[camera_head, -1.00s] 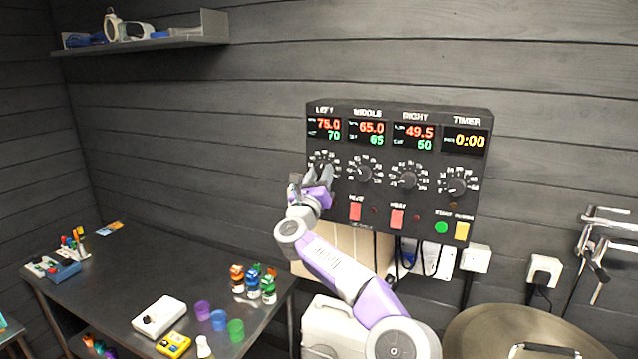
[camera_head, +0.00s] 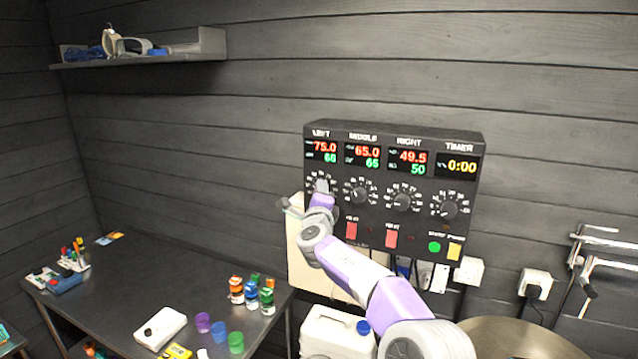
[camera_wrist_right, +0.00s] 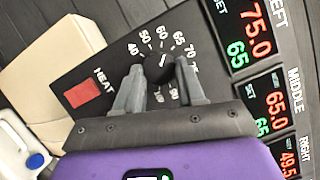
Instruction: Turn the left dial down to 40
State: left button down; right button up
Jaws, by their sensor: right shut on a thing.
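The left dial (camera_wrist_right: 160,72) is a dark knob ringed by white numbers on the black control panel (camera_head: 460,160). My right gripper (camera_wrist_right: 159,84) is shut on this dial, one grey finger on each side of it. In the head view, the gripper (camera_head: 321,188) covers most of the dial. The left display (camera_wrist_right: 248,30) reads 75.0 in red, with a green set value of 65 below. My left gripper is not in view.
The middle dial (camera_head: 360,195), right dial (camera_head: 402,202) and timer dial (camera_head: 449,210) sit to the right. Red heat switches (camera_head: 351,229) are just below. A metal table (camera_head: 130,285) with bottles and cups stands at lower left.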

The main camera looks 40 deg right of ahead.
jog(key=n+g+p, duration=0.1)
jog(key=n+p, duration=0.1)
jog(key=n, duration=0.2)
jog(key=n+g+y+p, duration=0.1)
jog(key=n+g+p, duration=0.1)
jog(key=n, duration=0.2)
jog(key=r+n+g+y+p, duration=0.1)
jog(key=n+g+p, duration=0.1)
jog(key=n, duration=0.2)
jog(key=shift+w+a+r+n, duration=0.1)
jog(key=shift+w+a+n, duration=0.05)
jog(key=shift+w+n, duration=0.15)
jog(key=shift+g, duration=0.4)
dwell(0.4)
jog(key=o, duration=1)
jog(key=shift+o, duration=0.2)
jog(key=shift+s, duration=0.1)
jog(key=b+v, duration=0.1)
jog(key=v, duration=0.6)
jog(key=shift+a, duration=0.25)
